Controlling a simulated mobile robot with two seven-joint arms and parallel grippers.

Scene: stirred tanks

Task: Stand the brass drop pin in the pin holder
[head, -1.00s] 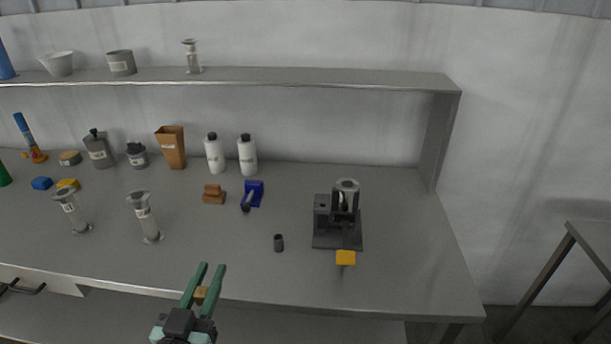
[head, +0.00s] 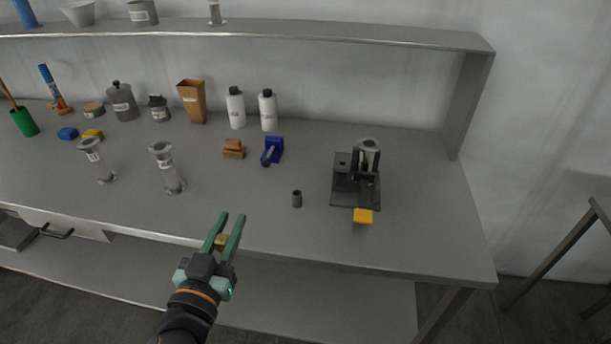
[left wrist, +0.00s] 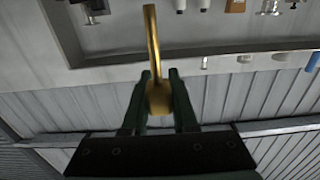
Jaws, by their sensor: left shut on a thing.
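My left gripper (head: 231,218) is shut on the brass drop pin (head: 221,241), low at the front edge of the bench. In the left wrist view the pin (left wrist: 152,35) has a rounded thick end (left wrist: 159,98) between the green fingers and a thin shaft reaching out past the fingertips. In the head view only a small brass part shows between the fingers. A small dark upright cylinder (head: 297,199), which looks like the pin holder, stands on the bench right of and beyond the gripper, apart from it. My right gripper is not in view.
A dark apparatus (head: 343,193) with a metal cylinder and yellow block (head: 363,216) stands right of the holder. Two flanged grey columns (head: 168,168) stand left. A blue stand (head: 273,150), brown block (head: 234,148) and white bottles (head: 268,110) are behind. The bench around the holder is clear.

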